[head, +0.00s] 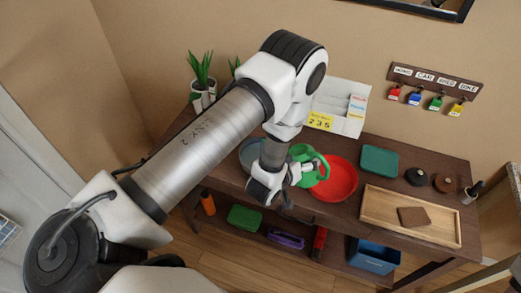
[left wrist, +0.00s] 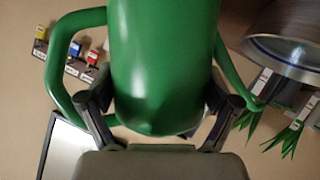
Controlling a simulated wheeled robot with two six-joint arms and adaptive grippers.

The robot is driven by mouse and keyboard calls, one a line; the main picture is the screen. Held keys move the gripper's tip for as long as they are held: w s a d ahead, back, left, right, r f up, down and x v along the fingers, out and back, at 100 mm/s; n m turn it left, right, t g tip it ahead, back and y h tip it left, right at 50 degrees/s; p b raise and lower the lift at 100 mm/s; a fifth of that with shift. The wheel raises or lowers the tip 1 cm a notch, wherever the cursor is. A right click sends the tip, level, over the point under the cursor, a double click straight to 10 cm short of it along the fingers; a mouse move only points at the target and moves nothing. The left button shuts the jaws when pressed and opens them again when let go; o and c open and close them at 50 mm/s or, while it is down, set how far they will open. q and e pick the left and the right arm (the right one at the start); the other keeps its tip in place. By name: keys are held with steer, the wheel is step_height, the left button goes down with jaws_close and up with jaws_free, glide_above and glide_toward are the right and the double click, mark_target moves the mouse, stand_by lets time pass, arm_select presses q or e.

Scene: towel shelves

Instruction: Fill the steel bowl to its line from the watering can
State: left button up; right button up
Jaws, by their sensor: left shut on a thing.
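The green watering can (head: 304,154) is held by my left gripper (head: 288,183) above the dark wooden table, between the steel bowl and the red plate. In the left wrist view my left gripper (left wrist: 160,108) has its fingers shut on either side of the can's green body (left wrist: 163,60). The steel bowl (head: 250,150) is left of the can, partly hidden behind my arm. In the left wrist view the bowl (left wrist: 292,62) shows at the upper right with a blue line near its rim. Water is not visible.
A red plate (head: 338,180) lies just right of the can. Further right are a teal box (head: 380,161) and a wooden tray (head: 377,213) with a brown block. A lower shelf holds several items.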

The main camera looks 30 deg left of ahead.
stand_by(0.9)
arm_select(q)
steer(key=shift+d+f+m+b, duration=0.4)
steer(key=shift+f+b, duration=0.3)
steer(key=shift+b, duration=0.15)
steer(key=shift+r+m+t+y, duration=0.3)
steer(key=shift+r+m+y, duration=0.05)
steer(key=shift+m+y, duration=0.55)
steer(key=shift+r, duration=0.35)
steer(key=shift+y, duration=0.3)
steer(key=shift+m, duration=0.4)
steer(key=shift+a, duration=0.25)
steer(key=shift+d, duration=0.15)
